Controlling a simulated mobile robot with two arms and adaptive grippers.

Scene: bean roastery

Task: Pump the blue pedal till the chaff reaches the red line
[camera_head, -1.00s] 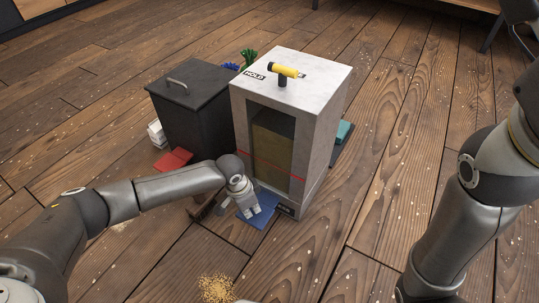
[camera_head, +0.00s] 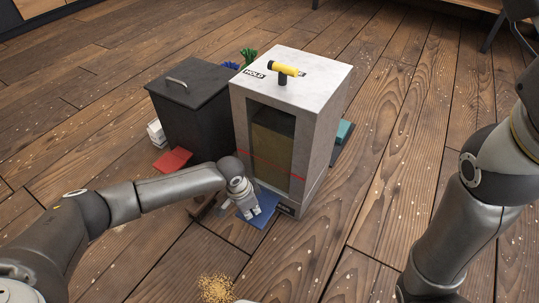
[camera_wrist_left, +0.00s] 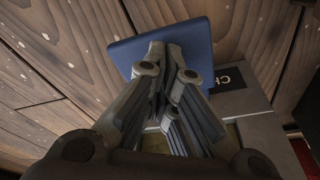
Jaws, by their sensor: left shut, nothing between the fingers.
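The blue pedal (camera_head: 268,213) sticks out at the foot of a pale grey cabinet (camera_head: 318,150). My left gripper (camera_head: 250,211) is shut and empty, its fingers pointing down over the pedal. In the left wrist view the closed fingertips (camera_wrist_left: 170,58) overlap the blue pedal (camera_wrist_left: 200,36); whether they touch it I cannot tell. My right gripper is out of view.
A yellow-and-black handle (camera_head: 285,70) sits on the cabinet top beside a "HOLD" label. A dark lidded bin (camera_head: 195,110) stands left of the cabinet, a red pad (camera_head: 173,160) before it. A teal piece (camera_head: 344,131) is at the right. Chaff (camera_head: 216,288) lies on the floor in front.

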